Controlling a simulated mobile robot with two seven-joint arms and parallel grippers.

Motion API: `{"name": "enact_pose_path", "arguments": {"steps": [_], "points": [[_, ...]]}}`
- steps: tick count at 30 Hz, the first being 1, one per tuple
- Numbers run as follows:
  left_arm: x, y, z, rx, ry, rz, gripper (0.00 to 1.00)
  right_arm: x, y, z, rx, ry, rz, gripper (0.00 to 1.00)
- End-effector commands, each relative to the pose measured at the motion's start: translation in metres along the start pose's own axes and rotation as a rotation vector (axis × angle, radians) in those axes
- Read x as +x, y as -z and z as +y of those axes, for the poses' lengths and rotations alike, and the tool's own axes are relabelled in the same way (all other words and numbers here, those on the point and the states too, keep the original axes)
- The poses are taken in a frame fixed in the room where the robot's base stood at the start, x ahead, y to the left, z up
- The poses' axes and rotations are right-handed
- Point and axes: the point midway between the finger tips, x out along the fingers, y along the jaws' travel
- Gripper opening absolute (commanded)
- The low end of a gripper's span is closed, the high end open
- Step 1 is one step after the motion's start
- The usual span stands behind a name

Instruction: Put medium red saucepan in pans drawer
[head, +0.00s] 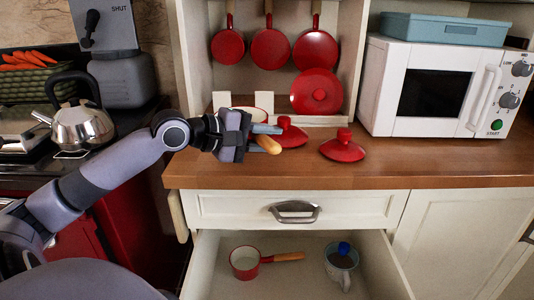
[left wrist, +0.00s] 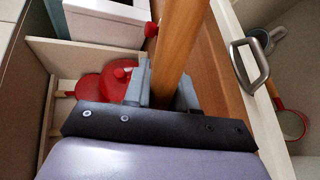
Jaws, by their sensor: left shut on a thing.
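My left gripper (head: 262,135) is shut on a wooden handle (head: 269,145) above the front of the wooden counter. Behind the gripper, a saucepan with a red rim and pale inside (head: 258,110) is mostly hidden; the handle appears to belong to it. In the left wrist view the handle (left wrist: 178,45) runs between the fingers (left wrist: 165,92). The pans drawer (head: 212,250) is pulled open below the counter. A red saucepan (head: 244,263) with a wooden handle lies inside it, at the left. My right gripper is not in view.
A blue-grey pot (head: 341,262) with a blue knob stands in the drawer's right side. Two red lids (head: 342,147) (head: 289,133) lie on the counter. A closed drawer (head: 294,211) is above the open one. A microwave (head: 440,88) stands right, a kettle (head: 80,125) left.

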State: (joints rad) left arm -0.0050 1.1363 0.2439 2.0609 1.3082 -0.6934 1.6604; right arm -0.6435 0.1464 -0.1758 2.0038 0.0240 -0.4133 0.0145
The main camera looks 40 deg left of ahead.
Motion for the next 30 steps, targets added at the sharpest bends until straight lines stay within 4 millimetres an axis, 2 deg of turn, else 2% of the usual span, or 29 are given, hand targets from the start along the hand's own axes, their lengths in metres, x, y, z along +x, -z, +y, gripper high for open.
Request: {"name": "enact_pose_path", "arguments": {"steps": [3, 6, 17, 18, 19, 20, 30], "points": [[0.006, 0.003, -0.019, -0.001, 0.000, 0.001, 0.00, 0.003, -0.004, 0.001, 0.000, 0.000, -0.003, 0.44], [0.009, 0.004, -0.029, 0.002, -0.003, 0.002, 0.00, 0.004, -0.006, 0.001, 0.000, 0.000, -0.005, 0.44], [0.009, 0.004, -0.031, 0.002, -0.003, 0.001, 0.00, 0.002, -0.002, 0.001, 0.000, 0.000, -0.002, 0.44], [0.010, 0.004, -0.033, -0.003, 0.002, 0.000, 0.38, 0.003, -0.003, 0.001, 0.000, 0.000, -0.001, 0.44], [0.010, 0.004, -0.033, -0.002, 0.002, 0.000, 0.48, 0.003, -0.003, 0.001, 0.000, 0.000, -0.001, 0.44], [0.010, 0.004, -0.033, -0.002, 0.002, 0.000, 0.51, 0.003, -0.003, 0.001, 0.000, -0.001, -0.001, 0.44], [0.009, 0.004, -0.031, 0.000, 0.001, 0.000, 0.51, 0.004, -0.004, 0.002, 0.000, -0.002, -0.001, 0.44]]}}
